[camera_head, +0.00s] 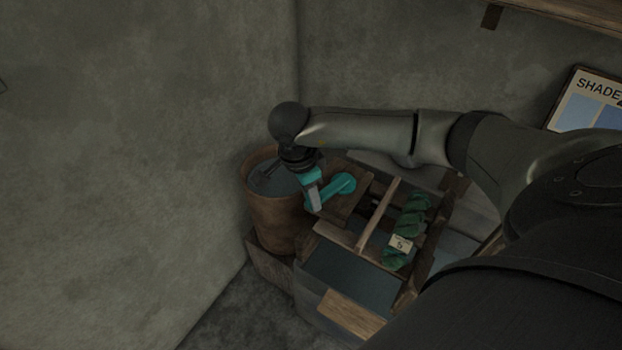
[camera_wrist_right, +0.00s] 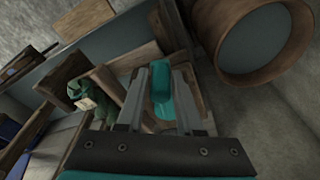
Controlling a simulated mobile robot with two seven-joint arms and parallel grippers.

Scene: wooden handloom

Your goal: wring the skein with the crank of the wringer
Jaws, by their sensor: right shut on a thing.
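The teal crank (camera_head: 340,186) of the wringer sits on a wooden block beside the bucket. My right gripper (camera_head: 314,200) reaches down and is shut on the crank's handle. In the right wrist view the teal handle (camera_wrist_right: 162,85) stands between the two fingers of my right gripper (camera_wrist_right: 160,92). The dark green twisted skein (camera_head: 412,220) with a pale tag lies over the wooden frame to the right of the crank. It also shows in the right wrist view (camera_wrist_right: 66,75), left of the fingers. My left gripper is not in view.
A wooden bucket (camera_head: 271,215) stands just left of the crank, close to my right gripper. A trough (camera_head: 350,275) lies below the wooden bars. Walls close in behind and to the left. A shade chart (camera_head: 585,105) is at the upper right.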

